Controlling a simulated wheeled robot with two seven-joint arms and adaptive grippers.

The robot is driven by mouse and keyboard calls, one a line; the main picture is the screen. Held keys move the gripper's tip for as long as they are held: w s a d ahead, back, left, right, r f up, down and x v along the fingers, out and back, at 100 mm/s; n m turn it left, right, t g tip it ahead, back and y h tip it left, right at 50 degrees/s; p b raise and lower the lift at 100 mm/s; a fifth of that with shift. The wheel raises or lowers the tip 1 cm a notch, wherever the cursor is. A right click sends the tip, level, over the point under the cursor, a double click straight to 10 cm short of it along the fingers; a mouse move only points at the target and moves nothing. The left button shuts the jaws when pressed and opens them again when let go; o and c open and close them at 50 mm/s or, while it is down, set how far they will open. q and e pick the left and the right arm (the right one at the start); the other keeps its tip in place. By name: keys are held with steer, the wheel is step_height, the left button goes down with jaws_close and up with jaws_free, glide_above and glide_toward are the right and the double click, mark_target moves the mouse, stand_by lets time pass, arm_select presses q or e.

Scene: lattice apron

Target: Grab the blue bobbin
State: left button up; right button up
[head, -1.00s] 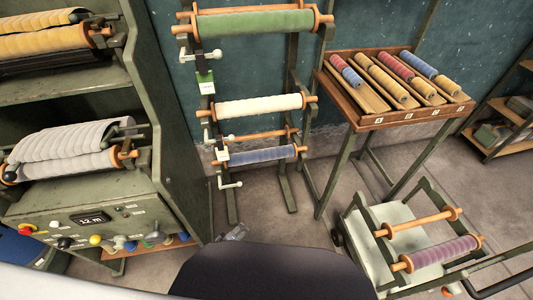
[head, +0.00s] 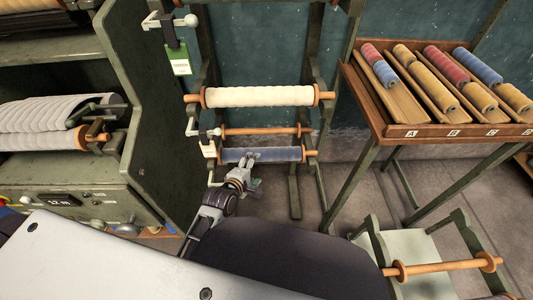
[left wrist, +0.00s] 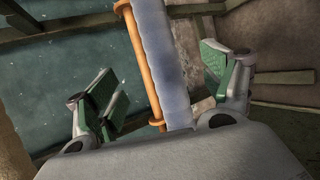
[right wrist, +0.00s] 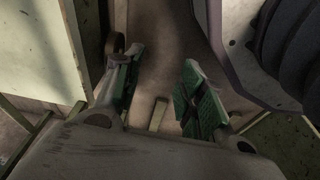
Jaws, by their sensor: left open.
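The blue bobbin (head: 284,154) is a long pale-blue roll on a wooden rod, lying horizontally on the lowest visible level of the green rack. In the left wrist view it (left wrist: 166,60) runs lengthwise between the two fingers, with an orange rod beside it. My left gripper (head: 250,168) is open in front of the roll and overlaps its lower edge in the head view. I cannot tell whether it touches the roll. My right gripper (right wrist: 160,90) is open and empty in the right wrist view, above the floor. It is not visible in the head view.
A cream roll (head: 262,96) hangs above the blue one, with a bare wooden rod (head: 262,131) between them. A wooden tray table (head: 400,131) with red, blue and tan spools stands right. A cart (head: 405,250) is at lower right. A green machine (head: 150,140) stands left.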

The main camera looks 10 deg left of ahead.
mark_target(265, 157)
arm_select(q)
steer(key=shift+r, duration=0.15)
arm_select(e)
steer(key=shift+r, duration=0.1)
arm_select(q)
steer(key=b+x, duration=0.1)
steer(key=x, duration=0.5)
steer(key=shift+w, duration=0.2)
steer(key=shift+b+x, duration=0.45)
steer(key=shift+x, duration=0.65)
arm_select(e)
steer(key=r, duration=0.1)
steer(key=a+r, duration=0.1)
steer(key=r, duration=0.1)
steer(key=w+a+r, duration=0.1)
steer(key=r, duration=0.1)
arm_select(q)
steer(key=shift+w, duration=0.1)
arm_select(e)
steer(key=shift+w, duration=0.1)
